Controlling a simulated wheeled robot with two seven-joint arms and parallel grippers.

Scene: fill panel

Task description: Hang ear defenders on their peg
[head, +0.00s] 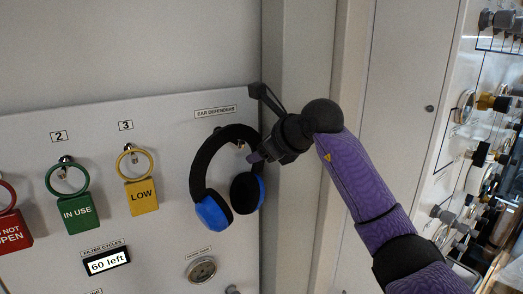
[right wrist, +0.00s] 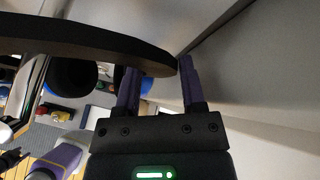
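The ear defenders (head: 203,168) have a black headband and blue cups with black pads. In the head view they hang upright against the panel, headband up, under the EAR DEFENDERS label (head: 215,112). A small pale end, perhaps the peg (head: 240,144), shows just inside the top of the band; I cannot tell whether the band rests on it. My right gripper (head: 258,152) is at the band's upper right side. In the right wrist view its purple fingers (right wrist: 160,88) are spread apart, with the dark headband (right wrist: 85,38) crossing the left fingertip.
Green IN USE (head: 77,213) and yellow LOW (head: 141,196) tags hang on pegs to the left, with a red tag (head: 12,232) at the edge. A display (head: 106,262) and a round fitting (head: 202,270) sit below. A wall column (head: 295,60) stands right of the panel.

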